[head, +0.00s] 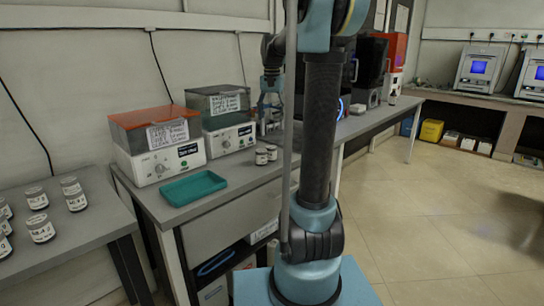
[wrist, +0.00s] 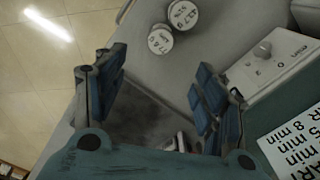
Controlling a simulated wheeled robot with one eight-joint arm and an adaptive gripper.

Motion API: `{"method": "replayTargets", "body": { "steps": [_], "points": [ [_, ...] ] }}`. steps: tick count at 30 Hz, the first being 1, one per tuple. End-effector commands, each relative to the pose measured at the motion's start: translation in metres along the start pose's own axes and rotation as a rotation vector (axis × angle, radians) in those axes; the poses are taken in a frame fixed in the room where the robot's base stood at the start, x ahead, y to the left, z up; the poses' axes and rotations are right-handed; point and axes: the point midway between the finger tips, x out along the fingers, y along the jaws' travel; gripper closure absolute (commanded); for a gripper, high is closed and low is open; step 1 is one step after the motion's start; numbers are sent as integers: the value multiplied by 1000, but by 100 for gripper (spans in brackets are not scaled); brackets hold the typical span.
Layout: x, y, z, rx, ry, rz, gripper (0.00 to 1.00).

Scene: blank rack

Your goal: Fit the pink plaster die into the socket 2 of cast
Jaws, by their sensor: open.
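I cannot make out the pink plaster die or the cast with its sockets in either view. My gripper (wrist: 158,92) is open in the wrist view, its two blue-padded fingers wide apart above the grey bench top (wrist: 140,62). A small pale and dark object (wrist: 180,143) shows at the lower edge between the fingers, partly hidden by the gripper body; I cannot tell what it is.
Two white-lidded jars (wrist: 160,40) stand near the bench edge. A white machine with a knob (wrist: 272,55) is close on the right. In the head view, an orange-lidded machine (head: 158,145), a teal tray (head: 193,188) and several jars (head: 41,228) on the left table show.

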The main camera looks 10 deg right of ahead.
Motion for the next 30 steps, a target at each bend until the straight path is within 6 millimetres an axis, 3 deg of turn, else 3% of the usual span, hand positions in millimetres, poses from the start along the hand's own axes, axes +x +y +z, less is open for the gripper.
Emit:
{"method": "replayTargets", "body": {
  "steps": [5, 24, 30],
  "points": [
    [10, -3, -6, 8, -3, 1, 36],
    [111, -2, -4, 6, -2, 1, 36],
    [122, -2, -4, 6, -2, 1, 36]
  ]
}}
